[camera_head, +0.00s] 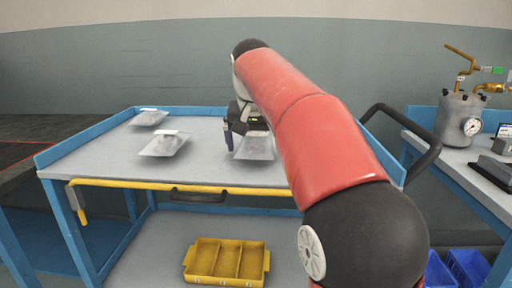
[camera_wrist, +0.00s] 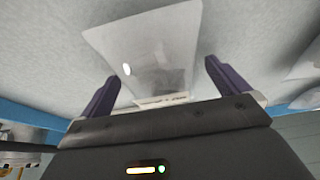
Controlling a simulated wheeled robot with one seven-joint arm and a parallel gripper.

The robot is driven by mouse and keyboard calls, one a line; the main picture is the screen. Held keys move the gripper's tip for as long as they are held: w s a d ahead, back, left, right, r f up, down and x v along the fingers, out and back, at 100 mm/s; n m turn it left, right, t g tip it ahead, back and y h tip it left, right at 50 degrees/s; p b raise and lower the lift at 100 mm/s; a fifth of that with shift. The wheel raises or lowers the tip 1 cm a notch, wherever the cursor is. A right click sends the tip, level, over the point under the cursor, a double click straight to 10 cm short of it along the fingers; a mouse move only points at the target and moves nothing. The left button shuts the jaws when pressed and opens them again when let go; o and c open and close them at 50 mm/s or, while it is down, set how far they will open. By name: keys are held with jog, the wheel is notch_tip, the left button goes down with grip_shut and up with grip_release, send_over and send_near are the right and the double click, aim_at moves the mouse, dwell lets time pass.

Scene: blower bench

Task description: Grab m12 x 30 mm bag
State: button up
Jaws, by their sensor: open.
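Three clear plastic bags lie on the grey top of the blue-framed cart (camera_head: 105,164). One bag (camera_head: 148,118) is at the back left and another bag (camera_head: 165,144) is at the middle left. The third bag (camera_head: 256,149) lies right beside my gripper (camera_head: 236,136). In the wrist view my open gripper (camera_wrist: 160,88) has its dark purple fingers on either side of this clear bag (camera_wrist: 145,45), apart from it. A white label strip shows at its near edge. The labels are too small to read, so I cannot tell which bag is M12 x 30 mm.
A yellow divided tray (camera_head: 228,262) sits on the cart's lower shelf. A yellow rail (camera_head: 130,183) runs along the front edge, and a black handle (camera_head: 425,150) rises at the right. A pressure vessel (camera_head: 462,118) stands on the right-hand bench. Blue bins (camera_head: 465,265) are low at right.

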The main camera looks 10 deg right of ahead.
jog(key=c, duration=1.4)
jog(key=shift+o, duration=0.2)
jog(key=shift+r, duration=0.1)
